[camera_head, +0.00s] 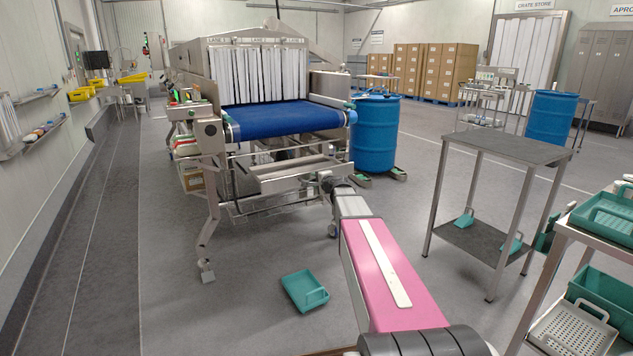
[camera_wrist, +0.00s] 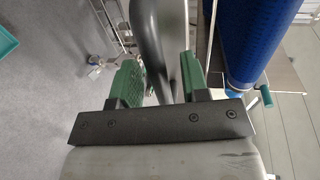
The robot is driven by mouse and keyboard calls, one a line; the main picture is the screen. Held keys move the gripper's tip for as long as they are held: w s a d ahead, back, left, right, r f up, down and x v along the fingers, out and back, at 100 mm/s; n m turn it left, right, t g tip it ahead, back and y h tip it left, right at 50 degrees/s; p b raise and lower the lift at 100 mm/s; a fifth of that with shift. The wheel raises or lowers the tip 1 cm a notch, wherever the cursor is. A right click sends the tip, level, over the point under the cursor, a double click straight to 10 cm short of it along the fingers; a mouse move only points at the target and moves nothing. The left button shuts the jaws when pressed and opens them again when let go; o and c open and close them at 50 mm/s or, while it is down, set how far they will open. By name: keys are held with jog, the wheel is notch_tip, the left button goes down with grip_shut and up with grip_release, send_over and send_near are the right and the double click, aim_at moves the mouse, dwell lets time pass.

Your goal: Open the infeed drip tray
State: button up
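Under the blue infeed belt (camera_head: 285,120) of the conveyor tunnel, a grey metal tray-like part (camera_head: 285,178) sits low in the frame. I take it for the drip tray; how far out it stands I cannot tell. My gripper (camera_head: 333,183) is at the right end of this part, small and partly hidden by my arm. In the wrist view my gripper (camera_wrist: 160,75) has its two green fingers apart. A smooth grey curved bar (camera_wrist: 152,35) runs between them, with a gap on the left finger's side. Whether this bar belongs to the tray is unclear.
A blue drum (camera_head: 375,135) stands right of the conveyor. A green scoop-like pan (camera_head: 305,290) lies on the floor in front. A metal table (camera_head: 512,147) and a rack with green crates (camera_head: 605,215) stand at the right. The floor left of the conveyor is clear.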

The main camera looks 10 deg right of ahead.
jog(key=v, duration=1)
jog(key=shift+s+d, duration=0.15)
jog(key=shift+s, duration=0.25)
jog(key=s+a+f+n+g, duration=0.5)
jog(key=s+a+f+n, duration=0.1)
jog(key=s+f, duration=0.3)
jog(key=s+a+f+n+g, duration=0.5)
jog(key=s+f+g, duration=0.1)
jog(key=s+f, duration=0.4)
jog(key=s+d+f+n+g+h, duration=0.1)
jog(key=s+f+n+g+h, duration=0.2)
jog(key=s, duration=0.7)
jog(key=shift+d+f+g+h, duration=0.3)
jog(key=shift+f+g+h, duration=0.2)
jog(key=shift+f+h, duration=0.4)
